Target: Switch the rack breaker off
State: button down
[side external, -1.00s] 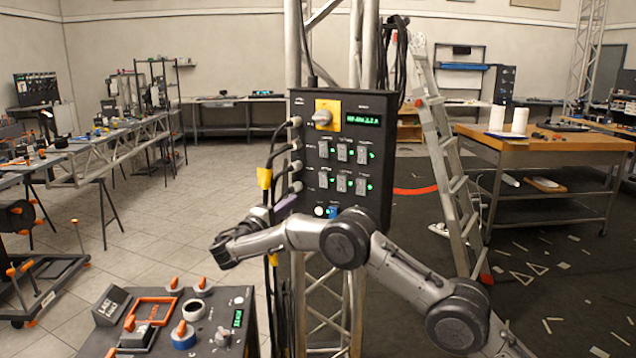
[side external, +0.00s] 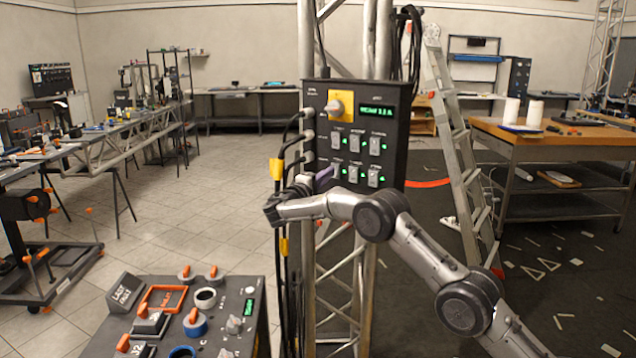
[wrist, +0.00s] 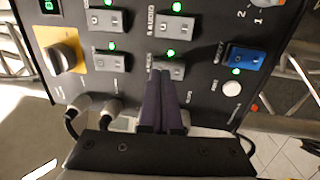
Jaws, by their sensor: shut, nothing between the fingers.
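The black rack panel (side external: 395,150) hangs upright on a truss and carries two rows of grey rocker switches with green lights. My gripper (side external: 325,178) is at its lower left, with purple fingers shut and empty. In the wrist view the shut fingertips (wrist: 165,80) reach the edge of a grey switch (wrist: 171,71), the lower-left one of the panel, and partly cover it. Its green light (wrist: 171,53) is lit. I cannot tell whether the fingertips touch it. The label beside it is partly hidden, and I cannot read which switch is the rack breaker.
A yellow-plated rotary knob (wrist: 63,57), a blue switch (wrist: 245,58) and a white button (wrist: 231,88) share the panel. Cable plugs (wrist: 110,112) stick out close to my gripper. A control desk (side external: 262,315) stands at the front left; a ladder (side external: 462,150) stands to the right.

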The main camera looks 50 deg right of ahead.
jog(key=shift+x, duration=0.8)
jog(key=shift+d+r+y, duration=0.25)
jog(key=shift+d+y, duration=0.25)
jog(key=s+a+r, duration=0.1)
jog(key=s+a, duration=0.1)
jog(key=a, duration=1.2)
jog(key=shift+s+a+r, duration=0.2)
jog(key=shift+a+r, duration=0.05)
jog(key=shift+r, duration=0.05)
jog(key=shift+d, duration=0.1)
